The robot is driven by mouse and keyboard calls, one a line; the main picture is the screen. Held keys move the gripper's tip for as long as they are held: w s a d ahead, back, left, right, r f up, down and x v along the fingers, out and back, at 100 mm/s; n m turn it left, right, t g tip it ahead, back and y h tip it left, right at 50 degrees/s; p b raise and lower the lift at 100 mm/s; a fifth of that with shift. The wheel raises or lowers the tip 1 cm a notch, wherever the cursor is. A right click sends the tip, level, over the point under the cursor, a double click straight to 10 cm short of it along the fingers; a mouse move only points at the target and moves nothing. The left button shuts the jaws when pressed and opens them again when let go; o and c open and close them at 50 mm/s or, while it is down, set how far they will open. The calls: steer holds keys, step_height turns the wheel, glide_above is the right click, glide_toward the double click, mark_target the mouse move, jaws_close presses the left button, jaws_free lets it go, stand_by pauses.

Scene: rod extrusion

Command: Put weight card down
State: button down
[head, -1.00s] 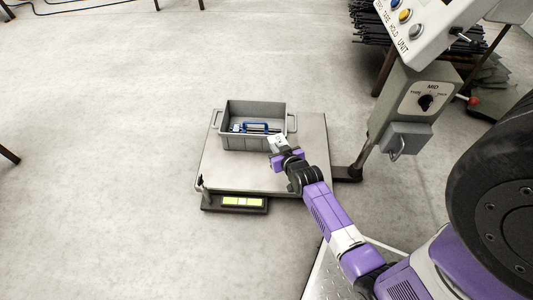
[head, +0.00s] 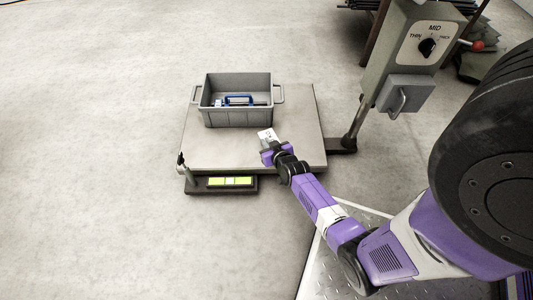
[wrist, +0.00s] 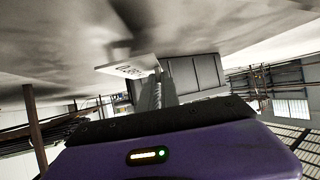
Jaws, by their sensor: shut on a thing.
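The weight card (head: 265,134) is a small white card with dark print. My gripper (head: 270,146) is shut on it, over the front right part of the scale platform (head: 225,155), just in front of the grey bin. In the wrist view the card (wrist: 128,66) sticks out from the gripper fingers (wrist: 155,92), with dark markings on its face. I cannot tell whether the card touches the platform.
The grey bin (head: 237,117) with a blue-handled thing (head: 238,100) inside stands on the back of the platform. A low unit with a lit yellow-green display (head: 231,181) sits at the front edge. A post with a MID dial box (head: 425,45) rises at the right.

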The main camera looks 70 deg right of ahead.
steer(key=shift+f+b, duration=1.7)
steer(key=shift+f, duration=0.5)
steer(key=shift+f, duration=0.15)
steer(key=c, duration=1.6)
jaws_free()
